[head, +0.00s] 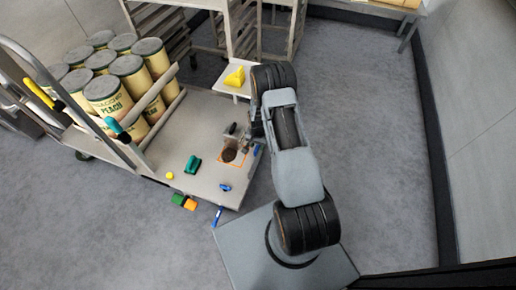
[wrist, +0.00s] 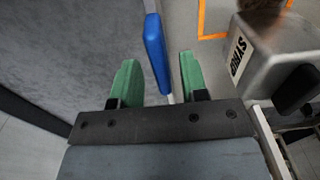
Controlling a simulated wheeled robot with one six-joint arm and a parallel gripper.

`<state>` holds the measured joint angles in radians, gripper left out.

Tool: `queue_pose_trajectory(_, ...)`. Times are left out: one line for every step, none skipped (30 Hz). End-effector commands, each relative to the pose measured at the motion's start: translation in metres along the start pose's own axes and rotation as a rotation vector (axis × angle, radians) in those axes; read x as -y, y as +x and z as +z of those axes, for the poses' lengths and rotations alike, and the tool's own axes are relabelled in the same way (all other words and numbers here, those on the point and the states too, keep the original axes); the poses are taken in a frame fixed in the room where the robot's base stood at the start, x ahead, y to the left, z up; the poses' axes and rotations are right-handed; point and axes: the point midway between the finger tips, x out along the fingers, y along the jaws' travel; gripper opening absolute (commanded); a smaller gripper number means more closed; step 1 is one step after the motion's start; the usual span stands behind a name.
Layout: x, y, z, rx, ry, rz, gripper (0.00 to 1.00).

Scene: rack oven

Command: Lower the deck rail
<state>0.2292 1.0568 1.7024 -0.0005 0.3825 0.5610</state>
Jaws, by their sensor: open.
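The cart deck (head: 205,115) is a flat grey platform in the head view. My gripper (head: 252,141) is at its right edge, partly hidden by my arm. A blue handle (head: 257,150) on the deck edge is close to it. In the wrist view my gripper (wrist: 157,80) has its green fingers apart, with the blue handle (wrist: 155,50) and its pale stem showing between them. I cannot tell whether the fingers touch it. A pale bar (head: 160,108) stands beside the cans; I cannot tell which part is the deck rail.
Several peach cans (head: 108,95) stand on the cart's left. A metal container (wrist: 270,55) with a label is right of my fingers. A green block (head: 193,164) and an orange outline (head: 232,165) are on the deck. Floor at right is clear.

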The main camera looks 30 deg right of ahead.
Motion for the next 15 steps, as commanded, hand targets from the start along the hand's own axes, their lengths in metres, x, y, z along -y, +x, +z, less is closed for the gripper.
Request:
queue_pose_trajectory(0.0, 0.007, 0.0, 0.0, 0.0, 0.0, 0.4)
queue_pose_trajectory(0.0, 0.01, 0.0, 0.0, 0.0, 0.0, 0.4)
queue_pose_trajectory(0.0, 0.012, 0.0, 0.0, 0.0, 0.0, 0.4)
queue_pose_trajectory(0.0, 0.014, 0.0, 0.0, 0.0, 0.0, 0.4)
queue_pose_trajectory(0.0, 0.015, 0.0, 0.0, 0.0, 0.0, 0.4)
queue_pose_trajectory(0.0, 0.017, 0.0, 0.0, 0.0, 0.0, 0.4)
queue_pose_trajectory(0.0, 0.018, 0.0, 0.0, -0.001, 0.0, 0.4)
queue_pose_trajectory(0.0, 0.018, 0.0, 0.0, -0.001, 0.0, 0.4)
queue_pose_trajectory(0.0, 0.019, 0.0, 0.0, -0.001, 0.0, 0.4)
queue_pose_trajectory(0.0, 0.019, 0.0, 0.0, -0.001, 0.0, 0.4)
queue_pose_trajectory(0.0, 0.019, 0.0, 0.0, -0.001, 0.0, 0.4)
queue_pose_trajectory(0.0, 0.019, 0.0, 0.0, -0.001, 0.0, 0.4)
queue_pose_trajectory(0.0, 0.019, 0.0, 0.0, -0.001, 0.0, 0.4)
queue_pose_trajectory(0.0, 0.019, 0.0, 0.0, -0.001, 0.0, 0.4)
queue_pose_trajectory(0.0, 0.019, 0.0, 0.0, -0.001, 0.0, 0.4)
